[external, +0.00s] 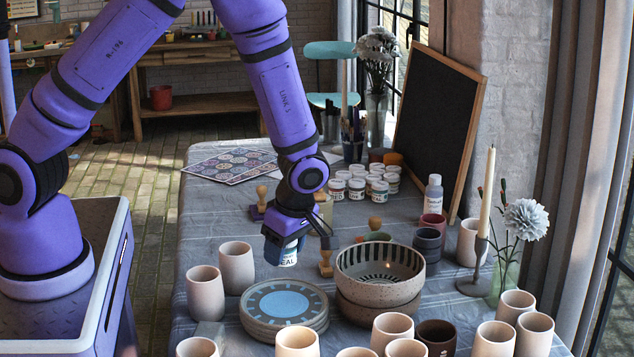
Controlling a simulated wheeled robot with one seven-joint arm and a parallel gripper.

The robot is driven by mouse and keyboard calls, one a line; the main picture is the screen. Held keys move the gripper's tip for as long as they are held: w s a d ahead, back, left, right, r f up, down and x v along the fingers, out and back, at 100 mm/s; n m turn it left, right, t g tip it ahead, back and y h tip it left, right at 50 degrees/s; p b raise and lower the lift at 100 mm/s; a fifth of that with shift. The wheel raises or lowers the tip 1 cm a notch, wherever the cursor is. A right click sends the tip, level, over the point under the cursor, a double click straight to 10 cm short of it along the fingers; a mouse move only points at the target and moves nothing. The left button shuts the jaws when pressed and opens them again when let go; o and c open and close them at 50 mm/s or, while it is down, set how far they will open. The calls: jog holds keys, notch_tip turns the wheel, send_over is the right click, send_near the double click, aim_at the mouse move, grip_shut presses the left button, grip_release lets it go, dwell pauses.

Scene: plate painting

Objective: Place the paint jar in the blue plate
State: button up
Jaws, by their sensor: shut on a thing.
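My gripper (288,238) points down over the table. It is shut on a paint jar (289,257) with a white label that seems to read "TEAL". My gripper hides the jar's upper part. The blue plate (283,303) is the top one of a stack, with a light blue centre and a blue, patterned rim. The jar is upright, just beyond the plate stack in the picture. I cannot tell exactly how high it is above the table.
Patterned bowls (378,268) stand right of the plates. Beige cups (205,292) stand left and in front. A wooden stamp (326,262) stands close right of the jar. More paint jars (357,188), a chalkboard (436,135) and a candle (487,195) are farther back.

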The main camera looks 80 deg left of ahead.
aim_at(283, 314)
notch_tip(283, 314, down, 12)
jog(key=shift+r, duration=0.15)
dwell(0.5)
jog(key=o, duration=0.9)
jog(key=shift+o, duration=0.2)
